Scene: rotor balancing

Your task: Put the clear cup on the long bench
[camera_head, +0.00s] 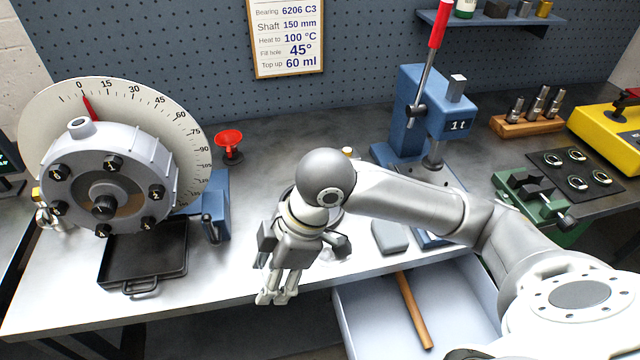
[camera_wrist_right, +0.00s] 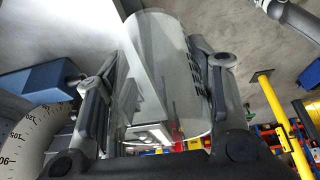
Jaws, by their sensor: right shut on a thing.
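The clear cup (camera_wrist_right: 165,70) is see-through and fills the middle of the right wrist view, between the fingers of my right gripper (camera_wrist_right: 158,95). In the head view my right gripper (camera_head: 278,290) hangs at the front edge of the long bench (camera_head: 50,300), just left of the open drawer. It is shut on the cup. The cup cannot be made out clearly in the head view. My left gripper is not in view.
A dial with a grey housing (camera_head: 130,180) and a black tray (camera_head: 145,258) stand on the left. A red funnel (camera_head: 229,139) stands behind. A blue press (camera_head: 405,115) stands right of centre. The open drawer (camera_head: 455,310) holds a wooden rod (camera_head: 412,310). The bench's front left is clear.

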